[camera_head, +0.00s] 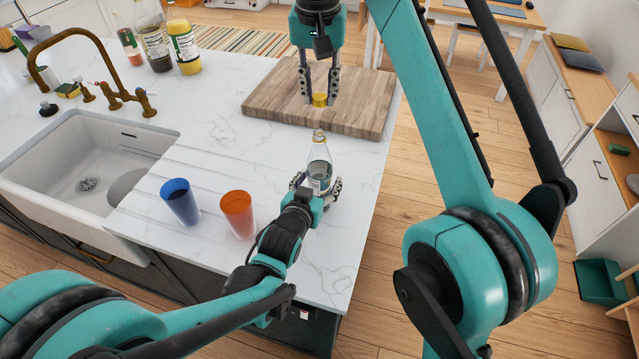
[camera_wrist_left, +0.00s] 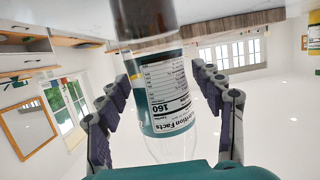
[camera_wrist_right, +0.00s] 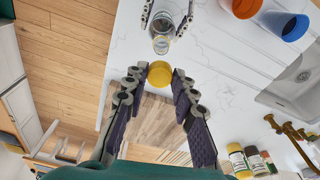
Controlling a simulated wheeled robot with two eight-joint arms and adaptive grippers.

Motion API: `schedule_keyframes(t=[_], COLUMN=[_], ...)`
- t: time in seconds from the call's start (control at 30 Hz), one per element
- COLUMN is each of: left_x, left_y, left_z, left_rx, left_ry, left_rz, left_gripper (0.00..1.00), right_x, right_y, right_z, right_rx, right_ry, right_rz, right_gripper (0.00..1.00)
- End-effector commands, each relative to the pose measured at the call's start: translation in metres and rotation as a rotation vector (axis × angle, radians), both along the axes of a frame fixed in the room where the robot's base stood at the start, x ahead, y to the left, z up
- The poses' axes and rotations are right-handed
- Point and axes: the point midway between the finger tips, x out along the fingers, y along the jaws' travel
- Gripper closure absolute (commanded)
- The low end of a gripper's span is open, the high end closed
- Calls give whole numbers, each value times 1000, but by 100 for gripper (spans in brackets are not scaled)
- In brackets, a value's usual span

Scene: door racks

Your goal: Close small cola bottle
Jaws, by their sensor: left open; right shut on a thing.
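The small cola bottle (camera_head: 319,165) stands upright on the counter, clear with a label and dark liquid, its neck uncapped. My left gripper (camera_head: 318,187) is open around it, a finger on either side; its label (camera_wrist_left: 168,95) fills the gap in the left wrist view. My right gripper (camera_head: 319,92) points down over the near part of the cutting board, shut on a yellow cap (camera_head: 319,100). The cap (camera_wrist_right: 160,73) shows between the fingertips in the right wrist view, with the bottle (camera_wrist_right: 163,30) beyond it.
A blue cup (camera_head: 180,202) and an orange cup (camera_head: 237,214) stand left of the bottle. The wooden cutting board (camera_head: 270,105) lies behind it. A sink (camera_head: 75,165) is at left, several bottles (camera_head: 155,40) at the back. The counter's right edge is near the bottle.

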Motion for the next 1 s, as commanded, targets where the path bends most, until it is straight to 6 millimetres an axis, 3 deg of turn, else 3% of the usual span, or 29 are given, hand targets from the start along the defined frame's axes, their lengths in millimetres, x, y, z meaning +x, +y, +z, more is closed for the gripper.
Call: schedule_keyframes(t=[0.17,0.4,0.6,0.9,1.0], left_x=[0,0,0,0,0], left_y=[0,0,0,0,0], left_z=[0,0,0,0,0], left_rx=[0,0,0,0,0], left_ry=[0,0,0,0,1], left_rz=[0,0,0,0,0], left_gripper=[36,99,100,100,100], right_x=[0,0,0,-1,-1], right_y=[0,0,0,1,1], right_z=[0,0,-3,-44,-50], right_rx=[0,0,0,-7,-8], right_ry=[0,0,0,-1,-1], right_rz=[0,0,0,0,0], right_gripper=[85,85,85,85,85])
